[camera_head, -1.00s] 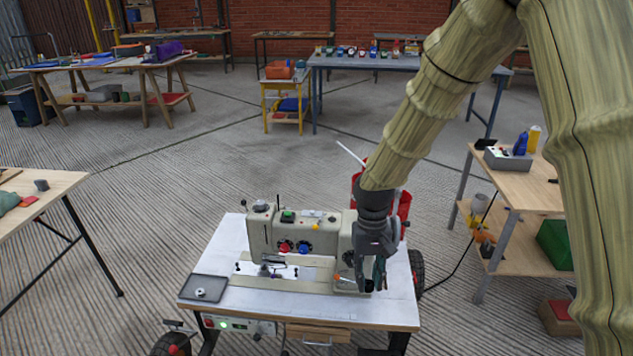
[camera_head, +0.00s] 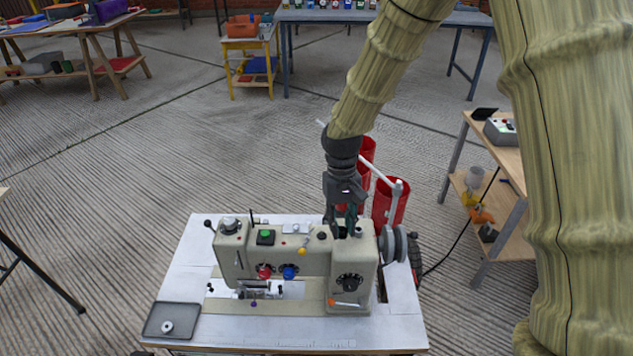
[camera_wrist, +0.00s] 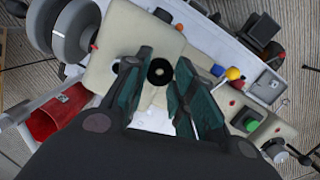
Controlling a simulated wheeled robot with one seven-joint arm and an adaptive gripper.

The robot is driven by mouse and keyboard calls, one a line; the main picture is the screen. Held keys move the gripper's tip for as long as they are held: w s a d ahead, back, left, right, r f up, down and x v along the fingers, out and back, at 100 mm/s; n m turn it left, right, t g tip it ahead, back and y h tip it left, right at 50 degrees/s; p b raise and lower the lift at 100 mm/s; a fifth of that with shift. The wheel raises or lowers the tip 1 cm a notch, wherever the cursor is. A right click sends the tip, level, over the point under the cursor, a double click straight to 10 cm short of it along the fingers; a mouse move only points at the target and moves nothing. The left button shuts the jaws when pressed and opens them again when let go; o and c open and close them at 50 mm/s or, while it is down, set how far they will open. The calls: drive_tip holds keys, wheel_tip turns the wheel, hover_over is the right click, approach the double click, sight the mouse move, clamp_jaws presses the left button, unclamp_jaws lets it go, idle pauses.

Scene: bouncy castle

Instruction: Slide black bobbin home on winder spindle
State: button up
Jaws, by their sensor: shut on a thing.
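The black bobbin (camera_wrist: 159,71) shows in the wrist view as a dark ring with a pale centre, between the fingertips of my gripper (camera_wrist: 160,80). My gripper is shut on it. In the head view my gripper (camera_head: 343,230) points down over the top of the sewing machine (camera_head: 352,265), at its right end. The fingers hide most of the bobbin there. I cannot make out the winder spindle in either view, nor tell whether the bobbin touches it.
A thread stand rod (camera_head: 372,172) rises behind. A grey tray (camera_head: 172,320) with a pale bobbin lies at the front left of the white table (camera_head: 240,330).

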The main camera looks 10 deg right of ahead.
drive_tip(key=shift+w+r+n+p, duration=0.3)
drive_tip(key=shift+r+p, duration=0.35)
drive_tip(key=shift+p, duration=0.05)
drive_tip(key=p, duration=0.1)
drive_tip(key=r+n+p, duration=0.1)
drive_tip(key=p, duration=0.1)
drive_tip(key=shift+w+a+r+h, duration=0.2)
drive_tip(key=shift+w+h, duration=0.1)
drive_tip(key=w+a+r+n+h+p, duration=0.1)
drive_tip(key=a+r+n+p, duration=0.3)
drive_tip(key=n+p, duration=0.5)
drive_tip(key=p, duration=1.1)
drive_tip(key=shift+w+a+r+t, duration=0.2)
drive_tip(key=shift+w+t, duration=0.1)
drive_tip(key=shift+t, duration=0.1)
drive_tip(key=shift+f, duration=0.1)
drive_tip(key=shift+f, duration=0.1)
drive_tip(key=shift+f+b, duration=1.75)
drive_tip(key=shift+f, duration=0.75)
drive_tip(key=shift+f+b, duration=0.4)
drive_tip(key=shift+f, duration=0.5)
